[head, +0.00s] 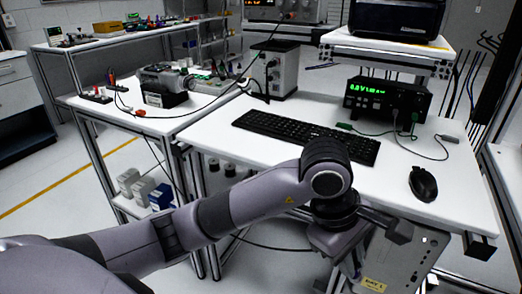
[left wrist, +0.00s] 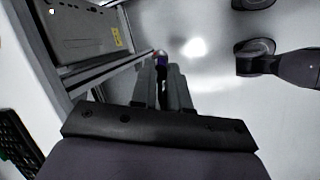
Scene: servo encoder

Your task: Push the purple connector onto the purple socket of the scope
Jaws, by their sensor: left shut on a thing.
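My left gripper (head: 340,240) hangs in front of the table's front edge in the head view, beside a grey cabinet under the table. Its fingertips are hard to make out there. In the left wrist view, its fingers (left wrist: 162,80) are close together, shut on the small purple connector (left wrist: 162,61), which shows at the tips. The connector is held in the air over the pale floor, apart from any socket. I cannot make out a purple socket. A black-cased instrument (head: 400,18) on the upper shelf is cut by the frame and may be the scope. My right gripper is not seen.
The white table (head: 300,178) carries a black keyboard (head: 305,136), a mouse (head: 423,184) and a black unit with green digits (head: 388,98). A grey cabinet (head: 405,262) stands below; it also shows in the left wrist view (left wrist: 75,28). A motor assembly (head: 165,84) sits on the left table.

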